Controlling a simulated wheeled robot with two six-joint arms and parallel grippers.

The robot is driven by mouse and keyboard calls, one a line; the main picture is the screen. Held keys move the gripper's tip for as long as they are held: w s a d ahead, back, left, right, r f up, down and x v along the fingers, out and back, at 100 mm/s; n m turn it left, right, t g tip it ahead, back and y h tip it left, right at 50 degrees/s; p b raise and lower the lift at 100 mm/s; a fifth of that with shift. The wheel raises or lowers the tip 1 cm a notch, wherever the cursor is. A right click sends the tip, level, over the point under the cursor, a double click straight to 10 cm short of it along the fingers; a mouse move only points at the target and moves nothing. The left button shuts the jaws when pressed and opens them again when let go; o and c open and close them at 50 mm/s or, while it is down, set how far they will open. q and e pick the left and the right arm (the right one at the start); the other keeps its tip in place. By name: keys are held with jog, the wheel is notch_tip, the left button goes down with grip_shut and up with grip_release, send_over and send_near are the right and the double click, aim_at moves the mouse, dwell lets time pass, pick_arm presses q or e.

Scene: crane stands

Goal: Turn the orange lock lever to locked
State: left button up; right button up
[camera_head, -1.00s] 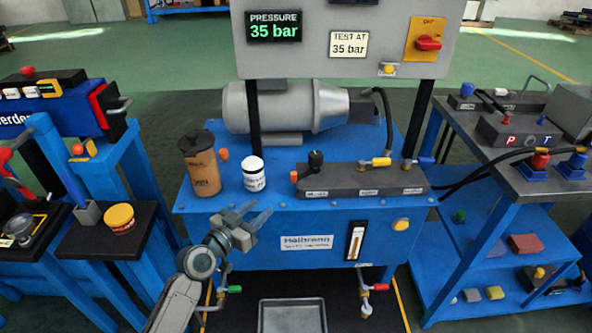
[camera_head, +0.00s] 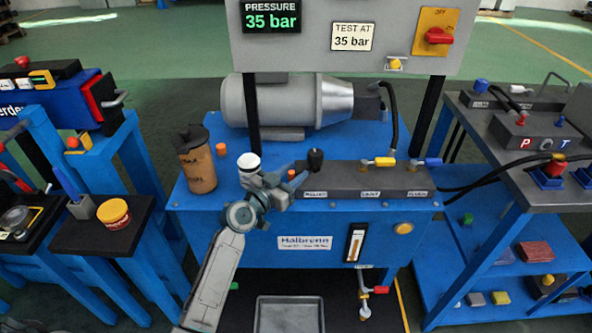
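A small orange piece (camera_head: 291,174), which looks like the lock lever, shows at the left end of the dark valve block (camera_head: 345,181) on the blue bench. My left gripper (camera_head: 294,177) is right at it, with its fingers around or just in front of it. The fingers look parted, and I cannot tell whether they touch it. They partly hide the orange piece and the block's left end, so the lever's position is unclear. My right gripper is not in view.
A white-capped bottle (camera_head: 249,165) stands just behind my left wrist. A brown canister (camera_head: 197,165) is farther left, and a black knob (camera_head: 316,158) rises close to the fingers. A display panel (camera_head: 300,45) reading 35 bar overhangs the bench. A grey tray (camera_head: 290,312) lies below.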

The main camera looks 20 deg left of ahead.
pick_arm(q)
jog(key=shift+w+d, duration=0.3)
jog(key=shift+w, duration=0.35)
grip_shut()
